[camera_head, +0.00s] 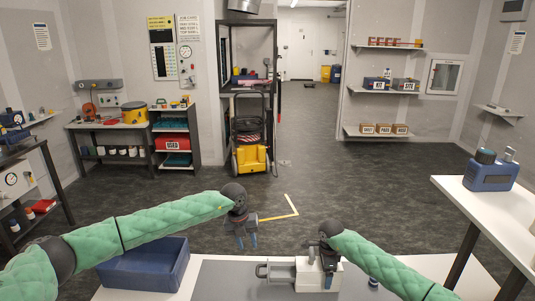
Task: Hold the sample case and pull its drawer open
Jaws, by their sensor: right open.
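The white sample case (304,279) stands on the grey mat of the near bench. Its drawer (281,269) faces left, with a dark handle (261,271) at its left end. My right gripper (329,272) is open at the top of the case, over its right part; whether its fingers touch the case cannot be told. My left gripper (247,241) points down with its blue fingertips apart and nothing between them. It is above and a little left of the handle, apart from it.
A blue open bin (146,268) stands on the bench at the left. A small dark-capped item (373,282) is right of the case. A white side table (492,222) carries a blue device (489,174) at the right. The grey mat (225,280) left of the handle is clear.

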